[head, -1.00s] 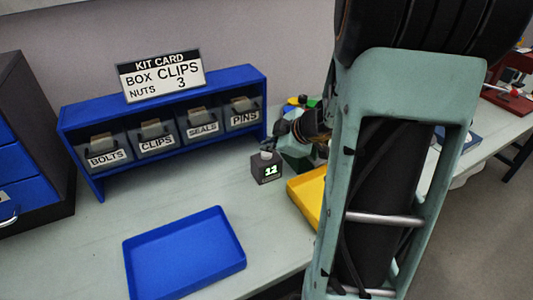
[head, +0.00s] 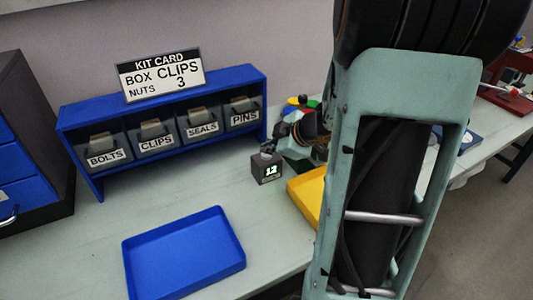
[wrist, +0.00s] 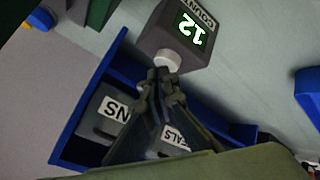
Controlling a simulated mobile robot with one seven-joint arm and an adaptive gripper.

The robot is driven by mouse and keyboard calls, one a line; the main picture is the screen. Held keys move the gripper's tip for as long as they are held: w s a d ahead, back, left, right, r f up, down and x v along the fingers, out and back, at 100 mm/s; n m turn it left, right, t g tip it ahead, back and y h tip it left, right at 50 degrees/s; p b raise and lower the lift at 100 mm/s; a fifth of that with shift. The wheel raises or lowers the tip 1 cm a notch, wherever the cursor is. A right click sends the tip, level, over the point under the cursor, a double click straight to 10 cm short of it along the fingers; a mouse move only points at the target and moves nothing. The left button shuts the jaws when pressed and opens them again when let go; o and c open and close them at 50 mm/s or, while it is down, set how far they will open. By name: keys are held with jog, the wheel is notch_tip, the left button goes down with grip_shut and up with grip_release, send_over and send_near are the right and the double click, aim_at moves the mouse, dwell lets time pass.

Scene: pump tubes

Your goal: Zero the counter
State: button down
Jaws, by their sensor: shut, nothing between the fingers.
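The counter is a small dark grey box (head: 266,171) on the table, right of the blue rack. Its lit display reads 12 in the head view. The wrist view also shows the counter (wrist: 194,44), with the display reading 12 and a white round button (wrist: 167,60) on top. My gripper (wrist: 162,74) is shut and empty, its fingertips at the button, seemingly touching it. In the head view my gripper (head: 267,149) is just above the counter, and the button is mostly hidden.
A blue rack (head: 98,186) holds bins labelled bolts, clips, seals and pins, with a kit card (head: 161,76) on top. An empty blue tray (head: 184,254) lies in front. A yellow tray (head: 304,192) sits right of the counter, partly behind my arm.

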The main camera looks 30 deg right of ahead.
aim_at(268, 155)
jog(key=shift+f, duration=0.3)
jog(key=shift+r, duration=0.1)
dwell(0.4)
jog(key=shift+r+p, duration=0.95)
jog(key=shift+p, duration=0.15)
jog(key=shift+r, duration=0.1)
notch_tip(268, 155, up, 5)
jog(key=p, duration=0.6)
jog(key=shift+w, duration=0.1)
